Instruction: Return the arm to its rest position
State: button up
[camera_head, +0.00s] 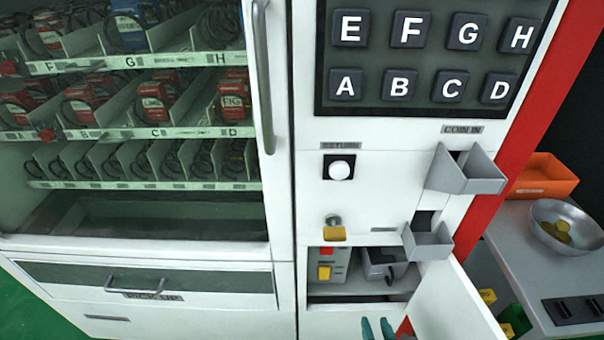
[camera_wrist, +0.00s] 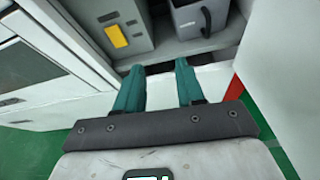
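My gripper (camera_head: 378,330) shows at the bottom edge of the head view, low in front of the vending machine (camera_head: 370,205). In the wrist view my gripper (camera_wrist: 158,85) has its two teal fingers apart with nothing between them. It is just outside an open lower compartment (camera_head: 345,290). Inside stand a grey box with a yellow switch (camera_wrist: 116,35) and a dark grey bin with a handle (camera_wrist: 200,18). Most of my arm is out of view.
The compartment's white door (camera_head: 450,305) stands open to the right of my gripper. A side table (camera_head: 530,255) at the right holds an orange tray (camera_head: 545,178) and a metal bowl of coins (camera_head: 568,228). The pick-up drawer (camera_head: 150,285) is at the left.

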jog(key=s+d+r+m+g+h+p, duration=0.1)
jog(key=s+d+r+m+g+h, duration=0.15)
jog(key=s+d+m, duration=0.6)
jog(key=s+d+r+m+g+h+p, duration=0.1)
jog(key=d+r+m+g+h, duration=0.3)
jog(key=m, duration=0.9)
jog(key=s+a+r+m+g+y, duration=0.1)
jog(key=s+m+g+y, duration=0.2)
jog(key=s+m, duration=0.4)
jog(key=s+a+m+g+y, duration=0.1)
jog(key=s+m+g+y, duration=0.2)
jog(key=s+m, duration=0.4)
jog(key=shift+s+a+r+p, duration=0.35)
jog(key=shift+s+p, duration=0.1)
jog(key=shift+s, duration=0.1)
